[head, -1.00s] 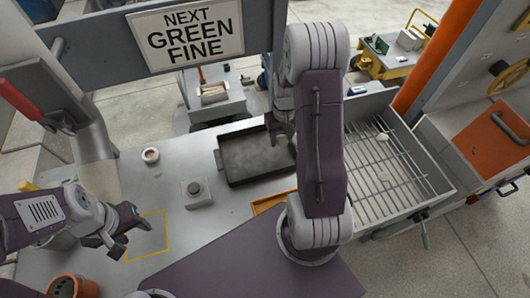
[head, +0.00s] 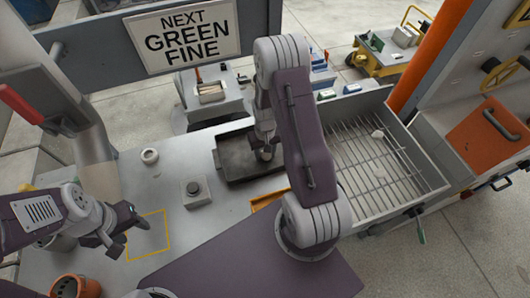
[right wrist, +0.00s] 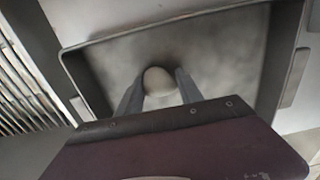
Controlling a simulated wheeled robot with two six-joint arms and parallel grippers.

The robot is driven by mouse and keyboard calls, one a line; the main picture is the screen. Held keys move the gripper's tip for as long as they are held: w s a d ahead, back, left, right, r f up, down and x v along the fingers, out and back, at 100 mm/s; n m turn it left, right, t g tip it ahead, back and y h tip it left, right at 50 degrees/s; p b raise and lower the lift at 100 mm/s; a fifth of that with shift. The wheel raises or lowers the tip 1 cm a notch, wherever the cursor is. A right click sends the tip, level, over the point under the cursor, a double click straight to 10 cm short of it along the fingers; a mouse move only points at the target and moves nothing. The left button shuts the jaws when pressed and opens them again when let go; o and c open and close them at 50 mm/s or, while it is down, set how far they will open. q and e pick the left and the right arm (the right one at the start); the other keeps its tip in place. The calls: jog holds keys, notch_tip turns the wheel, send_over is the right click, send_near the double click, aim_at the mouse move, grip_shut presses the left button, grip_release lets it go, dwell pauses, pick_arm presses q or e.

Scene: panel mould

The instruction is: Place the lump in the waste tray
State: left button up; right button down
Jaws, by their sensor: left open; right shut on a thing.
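A pale rounded lump (right wrist: 158,82) sits between the two fingers of my right gripper (right wrist: 160,95) in the right wrist view. My right gripper (head: 266,148) is shut on it over the dark shallow tray (head: 232,168) in the head view, which I take to be the waste tray. The tray's rim (right wrist: 185,18) surrounds the lump in the right wrist view. I cannot tell whether the lump touches the tray floor. My left gripper (head: 122,229) is open and empty at the left, near a yellow outlined square on the table.
A barred grate box (head: 365,175) with pale bits on it stands right of my right arm. A grey button box (head: 196,192), a white ring (head: 149,156) and an orange-brown pot (head: 75,287) are on the table. An orange tray (head: 268,200) is partly hidden by my arm.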

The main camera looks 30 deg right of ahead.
jog(key=c, duration=0.8)
grip_release()
jog(key=shift+o, duration=0.2)
